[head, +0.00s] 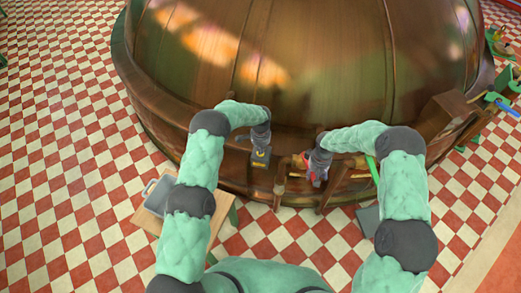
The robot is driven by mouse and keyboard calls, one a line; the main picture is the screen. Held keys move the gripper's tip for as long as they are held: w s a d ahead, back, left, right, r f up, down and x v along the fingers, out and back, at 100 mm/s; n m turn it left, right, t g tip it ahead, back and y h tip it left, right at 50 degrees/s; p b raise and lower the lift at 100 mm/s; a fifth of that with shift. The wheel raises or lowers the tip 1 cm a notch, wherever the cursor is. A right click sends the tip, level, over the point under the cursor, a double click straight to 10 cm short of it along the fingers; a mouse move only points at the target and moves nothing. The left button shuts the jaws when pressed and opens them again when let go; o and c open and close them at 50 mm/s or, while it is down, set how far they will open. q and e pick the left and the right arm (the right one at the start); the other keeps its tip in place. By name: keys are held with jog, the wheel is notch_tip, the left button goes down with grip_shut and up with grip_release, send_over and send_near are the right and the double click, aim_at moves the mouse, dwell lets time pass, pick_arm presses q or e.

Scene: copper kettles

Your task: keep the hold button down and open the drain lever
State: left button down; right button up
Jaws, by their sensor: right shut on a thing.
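The large copper kettle (300,60) fills the top of the head view. My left gripper (261,152) points down at the kettle's lower front, at a small yellow part on a dark box, which looks like the hold button (260,161). It seems to touch or nearly touch that part; its fingers are too small to read. My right gripper (318,168) is to the right, at the pipework on the kettle's front. It is shut on a small red part, which looks like the drain lever (316,182). The gripper hides much of the lever.
A wooden stand (148,216) with a grey tray (158,192) is at lower left. Copper pipes (285,180) run along the kettle's front. A wooden box (447,112) is at the kettle's right side. The red and white tiled floor (60,170) is open at left.

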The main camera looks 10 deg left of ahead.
jog(key=shift+s+f, duration=0.4)
jog(key=shift+s, duration=0.1)
jog(key=shift+w+d+n, duration=0.6)
jog(key=shift+d+n, duration=0.3)
jog(key=shift+n, duration=0.3)
jog(key=o, duration=1)
jog(key=shift+w+r, duration=0.15)
jog(key=shift+w, duration=0.05)
jog(key=shift+w+r, duration=0.1)
pick_arm(q)
jog(key=shift+r+p, duration=0.8)
jog(key=shift+r, duration=1)
notch_tip(320, 180, up, 12)
jog(key=p, duration=0.5)
jog(key=shift+r, duration=0.2)
pick_arm(e)
notch_tip(320, 180, up, 7)
